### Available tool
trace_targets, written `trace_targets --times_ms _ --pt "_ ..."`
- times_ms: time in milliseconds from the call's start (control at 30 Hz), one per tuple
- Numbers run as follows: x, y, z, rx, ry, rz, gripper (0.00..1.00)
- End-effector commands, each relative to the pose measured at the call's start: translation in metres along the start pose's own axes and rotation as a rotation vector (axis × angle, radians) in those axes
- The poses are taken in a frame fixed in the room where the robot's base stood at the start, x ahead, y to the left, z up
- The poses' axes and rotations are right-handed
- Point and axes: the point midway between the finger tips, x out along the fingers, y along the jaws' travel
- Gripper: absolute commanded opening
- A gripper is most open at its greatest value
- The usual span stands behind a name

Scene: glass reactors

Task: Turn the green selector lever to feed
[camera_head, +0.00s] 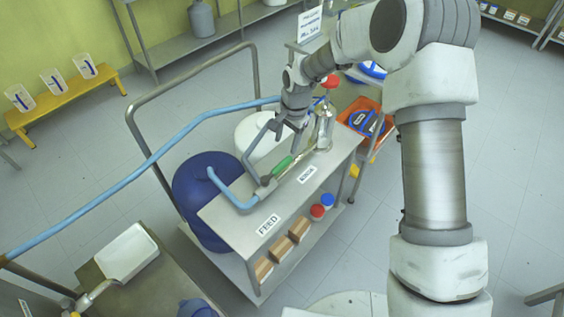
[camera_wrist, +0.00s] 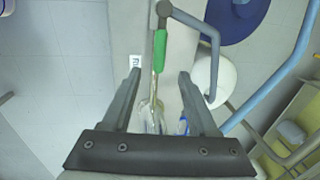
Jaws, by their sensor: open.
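The green selector lever (camera_head: 283,165) lies over the top of the grey bench (camera_head: 235,212). It runs from a pivot beside the blue hose end toward the back right, alongside a small label (camera_head: 307,174) too small to read surely. The FEED label (camera_head: 268,224) is nearer the front, away from the lever. My gripper (camera_head: 287,127) is above the bench behind the lever, open and empty. In the wrist view, the green handle (camera_wrist: 160,50) shows just beyond and between my spread fingertips (camera_wrist: 159,76). I see no contact; the height gap is unclear.
Grey pipework (camera_head: 254,150) and a blue hose (camera_head: 232,194) run close beside the lever. A glass vessel (camera_head: 325,122) stands at the bench's far end. A blue drum (camera_head: 200,205) and white drum (camera_head: 262,135) stand left. The bench top around FEED is clear.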

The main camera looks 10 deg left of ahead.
Motion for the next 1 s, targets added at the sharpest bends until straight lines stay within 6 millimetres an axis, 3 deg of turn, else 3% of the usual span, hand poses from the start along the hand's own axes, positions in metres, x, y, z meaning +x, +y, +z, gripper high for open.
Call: trace_targets --times_ms 200,500,700,1000 --pt "0.049 0.001 0.001 0.0 -0.003 0.002 0.6" --pt "0.099 0.0 0.001 -0.001 -0.001 0.001 0.6" --pt "0.115 0.0 0.0 -0.001 0.0 0.001 0.6" --pt "0.117 0.0 0.0 -0.001 0.001 0.0 0.6"
